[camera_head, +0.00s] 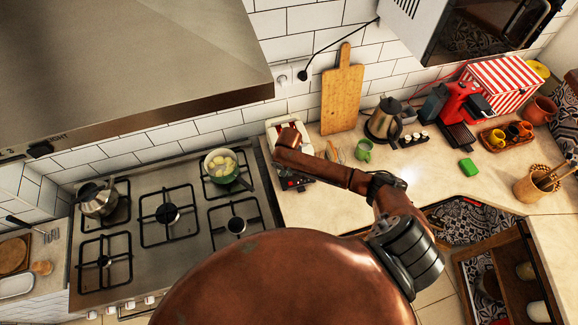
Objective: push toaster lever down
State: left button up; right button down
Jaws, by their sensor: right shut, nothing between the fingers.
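A white toaster (274,128) stands on the counter just right of the stove, against the tiled wall. My right arm reaches across it from the lower right, and its brown links cover much of the toaster's middle. My right gripper (291,178) is at the toaster's near end, small and dark, mostly hidden under the wrist. It is shut and empty. The lever cannot be made out, and I cannot tell whether the gripper touches it. My left gripper is not in view.
A stove (190,262) with a pot (221,180) and a kettle (97,201) lies left of the toaster. A cutting board (342,95), green mug (363,150), metal kettle (382,122) and red coffee machine (459,102) stand to the right. A range hood (130,70) overhangs the upper left.

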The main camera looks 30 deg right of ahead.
jog(key=shift+r, duration=0.15)
jog(key=shift+s+a+r+p, duration=0.1)
jog(key=shift+s+r+p, duration=0.1)
jog(key=shift+p, duration=0.3)
jog(key=shift+s+a+r+p, duration=0.15)
jog(key=shift+s+a+p, duration=0.2)
jog(key=shift+s, duration=0.2)
jog(key=shift+s+a+r+p, duration=0.15)
jog(key=shift+s+a+p, duration=0.15)
jog(key=shift+s, duration=0.25)
notch_tip(320, 180, up, 12)
jog(key=s, duration=0.1)
jog(key=shift+a, duration=0.3)
